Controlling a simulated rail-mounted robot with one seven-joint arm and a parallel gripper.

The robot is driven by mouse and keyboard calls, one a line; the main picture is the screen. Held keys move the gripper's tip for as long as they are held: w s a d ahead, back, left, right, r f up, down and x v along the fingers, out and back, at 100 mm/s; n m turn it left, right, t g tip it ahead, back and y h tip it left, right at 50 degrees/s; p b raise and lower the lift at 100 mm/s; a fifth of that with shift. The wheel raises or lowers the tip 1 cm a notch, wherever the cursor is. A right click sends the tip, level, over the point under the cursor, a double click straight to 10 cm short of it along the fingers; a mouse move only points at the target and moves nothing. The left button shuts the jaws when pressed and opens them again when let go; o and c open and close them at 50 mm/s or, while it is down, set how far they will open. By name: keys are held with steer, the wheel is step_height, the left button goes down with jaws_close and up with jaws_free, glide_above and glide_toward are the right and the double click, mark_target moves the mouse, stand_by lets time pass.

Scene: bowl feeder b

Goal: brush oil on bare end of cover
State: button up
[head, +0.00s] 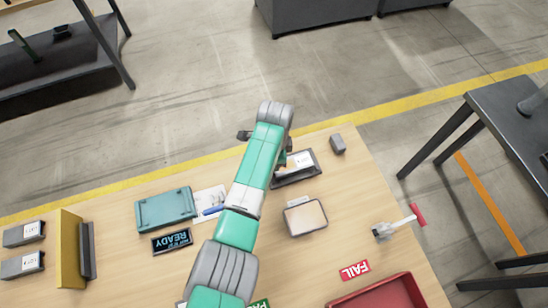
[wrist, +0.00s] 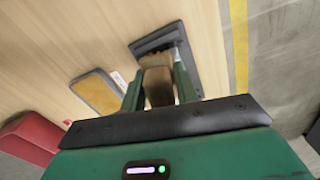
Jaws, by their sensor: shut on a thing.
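My gripper (wrist: 160,64) shows in the wrist view, shut on a brown, tan-ended brush (wrist: 158,88) between its green fingers. The brush points toward a dark tray (wrist: 191,62); I cannot tell whether it touches anything there. In the head view the dark tray (head: 314,171) lies near the table's far edge. A pale-topped piece with dark marks, apparently the cover (head: 300,160), lies in it, partly hidden by my arm. My arm also hides most of the gripper and the brush there. A tan pad in a grey dish (head: 305,217) lies nearer; it also shows in the wrist view (wrist: 98,93).
A small grey block (head: 337,144) stands right of the tray. A teal case (head: 165,208), a READY display (head: 172,241) and a yellow upright (head: 70,248) lie left. A white-and-red tool (head: 395,227), a FAIL sign (head: 355,270) and a red bin (head: 385,293) are at right.

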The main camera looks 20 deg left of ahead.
steer(key=shift+r+p, duration=1.8)
steer(key=shift+r, duration=0.35)
